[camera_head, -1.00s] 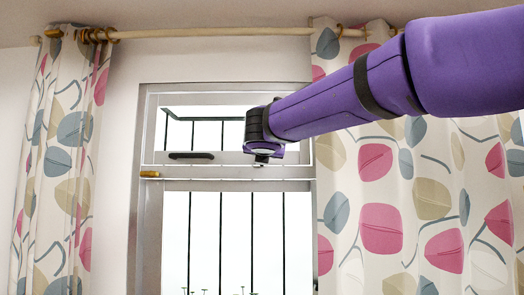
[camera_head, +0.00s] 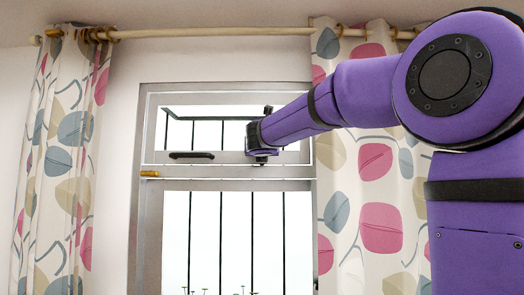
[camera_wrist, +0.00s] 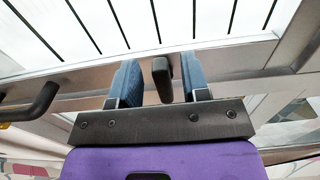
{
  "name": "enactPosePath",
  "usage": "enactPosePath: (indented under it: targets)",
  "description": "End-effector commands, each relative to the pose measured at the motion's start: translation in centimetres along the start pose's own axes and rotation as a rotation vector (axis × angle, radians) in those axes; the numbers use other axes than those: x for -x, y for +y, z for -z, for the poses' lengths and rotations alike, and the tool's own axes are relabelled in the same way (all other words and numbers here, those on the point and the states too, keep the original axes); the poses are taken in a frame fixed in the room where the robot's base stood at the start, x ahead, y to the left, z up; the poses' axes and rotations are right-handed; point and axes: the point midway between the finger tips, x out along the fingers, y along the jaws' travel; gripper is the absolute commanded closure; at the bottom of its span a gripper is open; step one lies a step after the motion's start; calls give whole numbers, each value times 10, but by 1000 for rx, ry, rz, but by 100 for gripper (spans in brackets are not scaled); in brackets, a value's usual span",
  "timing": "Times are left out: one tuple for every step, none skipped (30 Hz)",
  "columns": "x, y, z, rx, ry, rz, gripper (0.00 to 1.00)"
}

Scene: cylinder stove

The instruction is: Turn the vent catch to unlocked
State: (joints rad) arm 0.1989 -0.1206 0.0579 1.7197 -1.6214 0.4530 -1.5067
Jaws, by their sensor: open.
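The vent catch (camera_wrist: 162,78) appears to be the small dark upright block on the pale window frame in the wrist view. My gripper (camera_wrist: 161,66) is open, with one blue-padded finger on each side of this block. A narrow gap shows between the block and each finger, so neither visibly touches it. In the head view my gripper is at the right part of the bar below the upper pane, mostly hidden by my purple wrist. The catch cannot be made out clearly there.
A dark bar handle (camera_head: 191,155) is on the same frame bar, left of my gripper; it also shows in the wrist view (camera_wrist: 32,104). A brass fitting (camera_head: 149,173) is lower left. Patterned curtains hang at left (camera_head: 62,165) and right (camera_head: 375,200), the right one behind my arm.

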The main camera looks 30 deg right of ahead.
Motion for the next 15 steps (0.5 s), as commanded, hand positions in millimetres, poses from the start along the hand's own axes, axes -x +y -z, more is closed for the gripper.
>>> enactPosePath:
  targets:
    - [-2, 0, 0, 0, 0, 0, 57]
    - [-2, 0, 0, 0, 0, 0, 57]
    - [-3, 0, 0, 0, -1, 0, 57]
    - [-3, 0, 0, 0, -1, 0, 57]
    - [-3, 0, 0, 0, -1, 0, 57]
    - [-3, 0, 0, 0, -1, 0, 57]
    - [-3, 0, 0, 0, -1, 0, 57]
    - [-3, 0, 0, 0, -1, 0, 57]
    - [-3, 0, 0, 0, -1, 0, 57]
    - [-3, 0, 0, 0, -1, 0, 60]
    - [-3, 0, 0, 0, -1, 0, 67]
    - [-3, 0, 0, 0, -1, 0, 76]
    - [-3, 0, 0, 0, 0, 0, 83]
    - [-3, 0, 0, 0, 0, 0, 90]
    - [-3, 0, 0, 0, 0, 0, 99]
